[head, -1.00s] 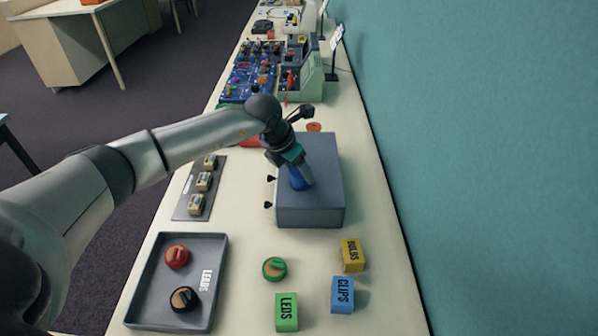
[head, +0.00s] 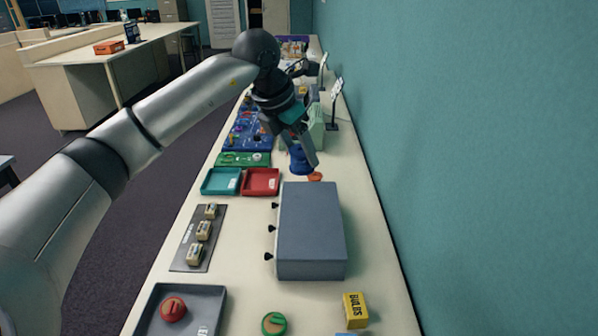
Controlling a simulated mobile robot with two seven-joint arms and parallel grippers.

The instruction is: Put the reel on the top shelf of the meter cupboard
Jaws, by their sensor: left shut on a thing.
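My left gripper (head: 303,150) is shut on a blue reel (head: 300,163), whose upper part the fingers hide. It holds the reel just beyond the far end of a grey-blue box (head: 312,231), which looks like the meter cupboard. I cannot tell how high the reel is above the table. The box stands on the long table with several black knobs (head: 270,228) along its left side. I see its top and near face; its shelves are hidden from this angle. My right gripper is not in view.
An orange round thing (head: 315,176) lies behind the box. Teal (head: 207,190) and red (head: 262,190) trays stand at its far left, a switch panel (head: 184,252) at its left. Nearer are a grey tray (head: 218,294), a green reel (head: 274,324) and the yellow BULBS box (head: 355,311). A wall (head: 480,170) bounds the right.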

